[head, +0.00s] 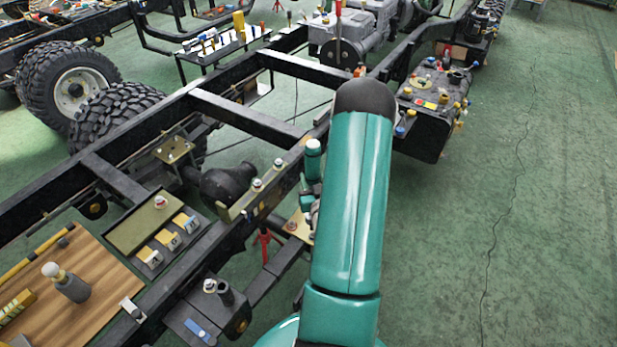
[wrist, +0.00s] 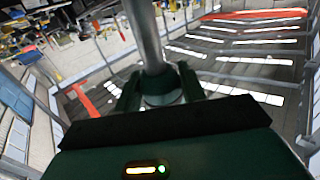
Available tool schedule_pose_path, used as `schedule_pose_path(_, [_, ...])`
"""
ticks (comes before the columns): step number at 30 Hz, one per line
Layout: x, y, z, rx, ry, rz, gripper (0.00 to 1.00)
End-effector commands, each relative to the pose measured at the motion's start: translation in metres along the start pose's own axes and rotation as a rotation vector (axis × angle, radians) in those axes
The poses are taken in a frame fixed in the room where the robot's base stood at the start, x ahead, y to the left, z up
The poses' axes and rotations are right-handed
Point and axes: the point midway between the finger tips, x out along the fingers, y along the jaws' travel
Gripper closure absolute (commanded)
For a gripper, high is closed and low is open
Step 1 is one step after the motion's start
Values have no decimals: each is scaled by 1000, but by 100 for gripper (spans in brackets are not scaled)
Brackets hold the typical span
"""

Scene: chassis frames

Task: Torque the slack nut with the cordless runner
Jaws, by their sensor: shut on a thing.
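In the wrist view my gripper (wrist: 158,88) has its two dark green fingers shut on a grey cylindrical shaft (wrist: 146,35). I cannot tell for sure that this is the cordless runner; its far end runs out of the picture. In the head view my teal arm covers most of the gripper and whatever it holds. A plate on the chassis rail (head: 233,212) carries light-topped nuts, one at the middle (head: 257,185) and one farther along (head: 279,164). I cannot tell which nut is slack.
A wooden board (head: 100,300) with a dark, cream-topped cylinder (head: 70,285) lies at lower left. A tray (head: 140,225) with yellow-and-white blocks (head: 172,240) sits beside the rail. A fitted black box (head: 425,130) stands right of my arm. Green floor (head: 550,200) at right is clear.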

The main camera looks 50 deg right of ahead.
Motion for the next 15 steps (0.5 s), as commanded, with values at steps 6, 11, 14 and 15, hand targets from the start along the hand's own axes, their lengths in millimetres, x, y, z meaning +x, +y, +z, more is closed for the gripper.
schedule_pose_path(6, [-2,5,6,-1,3,4,100])
schedule_pose_path(11, [-4,6,19,-1,0,5,100])
schedule_pose_path(14, [-4,6,29,-1,1,5,100])
schedule_pose_path(15, [-4,6,32,-1,2,5,100])
